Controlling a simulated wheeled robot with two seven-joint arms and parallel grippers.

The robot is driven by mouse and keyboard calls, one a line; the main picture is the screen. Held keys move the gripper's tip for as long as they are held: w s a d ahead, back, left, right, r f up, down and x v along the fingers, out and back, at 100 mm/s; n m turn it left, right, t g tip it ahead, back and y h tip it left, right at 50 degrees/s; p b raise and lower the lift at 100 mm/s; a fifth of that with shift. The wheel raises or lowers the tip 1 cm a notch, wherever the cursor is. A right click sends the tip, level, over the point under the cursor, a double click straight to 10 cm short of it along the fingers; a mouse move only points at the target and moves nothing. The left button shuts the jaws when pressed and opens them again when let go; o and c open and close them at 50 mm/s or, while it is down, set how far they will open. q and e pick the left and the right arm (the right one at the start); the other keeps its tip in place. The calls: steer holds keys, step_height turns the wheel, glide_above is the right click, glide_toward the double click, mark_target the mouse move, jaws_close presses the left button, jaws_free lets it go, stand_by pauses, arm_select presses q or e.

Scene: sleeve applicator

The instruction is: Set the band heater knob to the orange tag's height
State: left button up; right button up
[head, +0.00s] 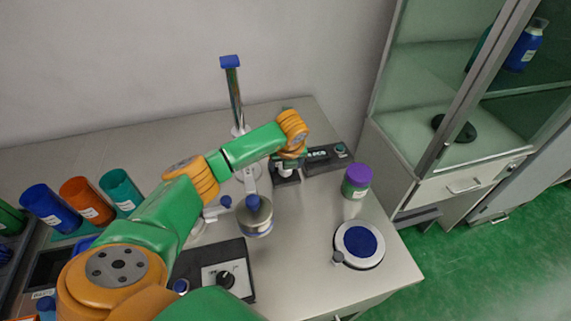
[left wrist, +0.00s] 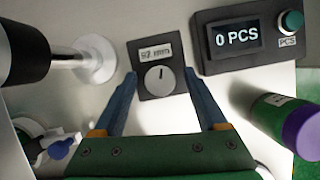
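A small black box (left wrist: 145,90) with a white display and a round pale knob (left wrist: 159,80) with a dark pointer line is in the left wrist view. The display reads what looks like 57 mm, with the first digit unclear. My left gripper (left wrist: 160,76) is open, its two blue fingers on either side of the box's front, apart from the knob. In the head view my left gripper (head: 289,164) is over this box (head: 286,178) and partly hides it. An orange cup-like cylinder (head: 82,196) with an unreadable white label stands at the left. My right gripper is not in view.
A counter box (head: 325,157) reading 0 PCS is right beside the knob box. A purple-lidded green jar (head: 356,181) and a blue-topped round plate (head: 359,243) stand at the right. A post (head: 235,98) rises behind.

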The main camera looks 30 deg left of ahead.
arm_select(q)
steer(key=b+v, duration=0.1)
steer(key=v, duration=0.6)
stand_by(0.4)
